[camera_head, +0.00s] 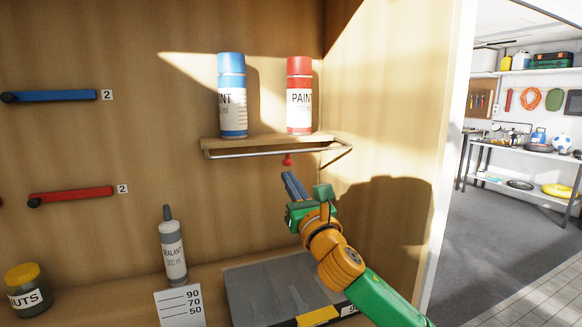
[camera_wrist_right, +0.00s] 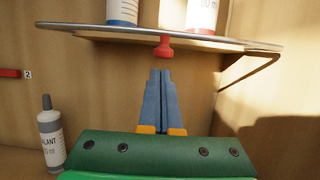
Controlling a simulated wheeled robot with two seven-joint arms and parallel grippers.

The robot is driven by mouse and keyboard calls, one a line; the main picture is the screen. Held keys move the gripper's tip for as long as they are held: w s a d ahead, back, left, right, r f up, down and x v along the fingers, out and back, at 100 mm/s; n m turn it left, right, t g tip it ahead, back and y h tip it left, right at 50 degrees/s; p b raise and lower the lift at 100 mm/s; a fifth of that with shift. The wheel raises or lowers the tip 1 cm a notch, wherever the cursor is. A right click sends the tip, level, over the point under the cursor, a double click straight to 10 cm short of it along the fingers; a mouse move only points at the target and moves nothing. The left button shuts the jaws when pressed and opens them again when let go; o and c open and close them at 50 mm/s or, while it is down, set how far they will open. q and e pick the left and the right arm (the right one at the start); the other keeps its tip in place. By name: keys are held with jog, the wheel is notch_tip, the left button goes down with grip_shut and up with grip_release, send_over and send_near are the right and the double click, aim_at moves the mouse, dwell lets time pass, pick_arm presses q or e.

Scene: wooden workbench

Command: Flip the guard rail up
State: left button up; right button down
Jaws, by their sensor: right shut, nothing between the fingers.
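The guard rail (camera_head: 265,154) is a thin grey metal bar along the front of a small wooden shelf (camera_head: 225,142). It sits low, at about the level of the board, below the cans' bases. In the right wrist view the rail (camera_wrist_right: 150,36) crosses the top. A red knob (camera_head: 287,160) hangs under the shelf; it also shows in the wrist view (camera_wrist_right: 164,47). My right gripper (camera_head: 290,176) is below the shelf, shut and empty, pointing up. Its fingertips (camera_wrist_right: 161,72) are just under the knob, apparently apart from it. My left gripper is not in view.
A blue paint can (camera_head: 232,95) and a red paint can (camera_head: 299,95) stand on the shelf. A sealant bottle (camera_head: 173,250) and grey case (camera_head: 265,285) are below. Blue (camera_head: 55,96) and red (camera_head: 75,195) handles are on the back panel. A side wall (camera_head: 390,130) stands right.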

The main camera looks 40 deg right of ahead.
jog(key=shift+s+r, duration=0.15)
jog(key=shift+r, duration=0.2)
